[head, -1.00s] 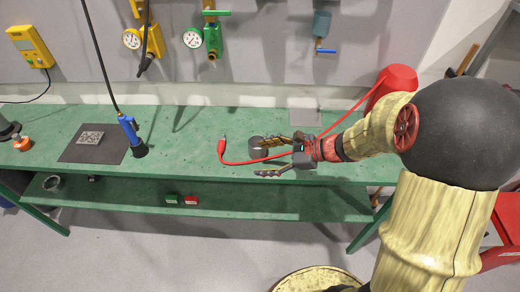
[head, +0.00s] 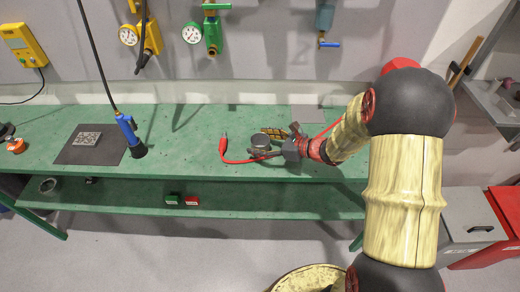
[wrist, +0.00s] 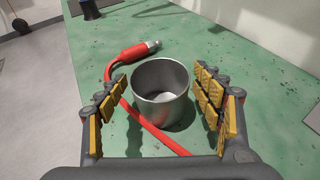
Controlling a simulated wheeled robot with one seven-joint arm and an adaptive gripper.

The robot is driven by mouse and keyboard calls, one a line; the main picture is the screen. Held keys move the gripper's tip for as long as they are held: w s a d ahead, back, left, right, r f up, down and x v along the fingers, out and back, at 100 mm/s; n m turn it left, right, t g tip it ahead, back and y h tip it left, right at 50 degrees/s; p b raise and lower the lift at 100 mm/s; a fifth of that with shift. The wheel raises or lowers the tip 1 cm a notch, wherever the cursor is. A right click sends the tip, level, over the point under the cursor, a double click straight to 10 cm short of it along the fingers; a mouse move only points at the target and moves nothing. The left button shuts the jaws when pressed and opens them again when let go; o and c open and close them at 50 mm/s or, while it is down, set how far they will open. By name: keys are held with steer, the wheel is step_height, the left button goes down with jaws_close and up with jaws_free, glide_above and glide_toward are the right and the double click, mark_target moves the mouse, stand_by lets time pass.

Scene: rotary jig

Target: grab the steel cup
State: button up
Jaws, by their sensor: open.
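The steel cup (wrist: 161,108) stands upright and empty on the green bench, and it also shows in the head view (head: 259,141). My gripper (wrist: 160,92) is open, with its yellow-padded fingers on either side of the cup; gaps show between the pads and the cup wall. In the head view my gripper (head: 266,143) reaches in from the right at the cup, and the fingers partly hide it.
A red cable with a plug (wrist: 138,51) lies on the bench close beside the cup. The green bench (head: 190,125) has free room left of the cable. A blue hanging tool (head: 129,132) and a dark mat (head: 70,156) are farther left. A lower shelf (head: 130,195) runs underneath.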

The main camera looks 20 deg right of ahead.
steer(key=shift+c, duration=1.3)
steer(key=c, duration=1)
